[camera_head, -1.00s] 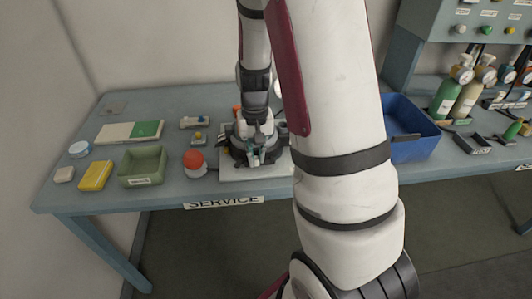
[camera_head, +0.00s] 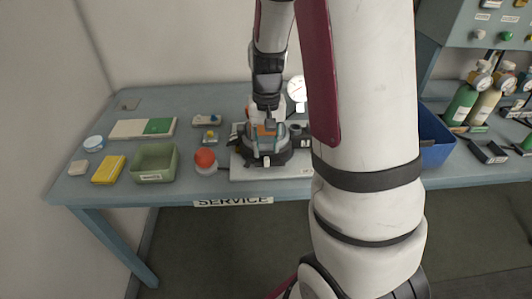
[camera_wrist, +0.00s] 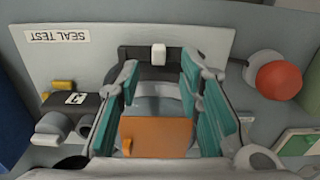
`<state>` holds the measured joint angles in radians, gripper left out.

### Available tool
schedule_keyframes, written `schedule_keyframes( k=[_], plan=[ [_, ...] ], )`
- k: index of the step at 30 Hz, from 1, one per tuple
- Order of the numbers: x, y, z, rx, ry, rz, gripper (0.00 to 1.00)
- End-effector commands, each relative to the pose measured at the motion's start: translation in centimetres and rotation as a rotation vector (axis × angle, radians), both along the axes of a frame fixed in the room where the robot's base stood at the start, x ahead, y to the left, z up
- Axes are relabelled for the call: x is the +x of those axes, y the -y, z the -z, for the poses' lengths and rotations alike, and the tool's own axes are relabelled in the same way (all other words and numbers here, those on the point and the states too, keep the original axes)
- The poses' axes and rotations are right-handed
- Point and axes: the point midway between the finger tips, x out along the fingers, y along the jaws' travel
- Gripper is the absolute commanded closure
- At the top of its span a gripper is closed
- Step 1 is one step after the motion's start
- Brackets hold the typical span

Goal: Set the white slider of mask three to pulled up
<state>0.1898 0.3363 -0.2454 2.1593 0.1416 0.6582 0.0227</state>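A dark mask with a grey rounded body (camera_wrist: 160,90) lies on a pale plate (camera_wrist: 205,38); the small white slider (camera_wrist: 158,54) sits on its dark bar, in the upper middle of the wrist view. In the head view the mask (camera_head: 262,158) is partly hidden under my gripper (camera_head: 267,138). My gripper (camera_wrist: 160,80) is open, its teal finger pads apart on either side of the mask's middle. The slider lies just beyond the fingertips, between their lines, with nothing gripped. An orange panel (camera_wrist: 155,137) shows between the fingers. I cannot tell whether the pads touch the mask.
A red ball-topped device (camera_head: 205,160) stands left of the plate, with a green tray (camera_head: 154,162) farther left. A round gauge (camera_head: 297,90) stands behind. A blue bin (camera_head: 436,145) is at the right, partly hidden by my arm.

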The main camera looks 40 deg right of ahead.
Motion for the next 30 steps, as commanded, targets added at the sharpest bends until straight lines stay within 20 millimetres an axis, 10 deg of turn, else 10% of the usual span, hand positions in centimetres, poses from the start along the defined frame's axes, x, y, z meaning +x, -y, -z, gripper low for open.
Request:
schedule_keyframes(
  k=[12, 30],
  plan=[
    [0.1, 0.0, -7.1, -0.001, 0.003, -0.002, 0.67],
    [0.0, 0.0, -7.9, 0.0, 0.0, -0.002, 0.67]
  ],
)
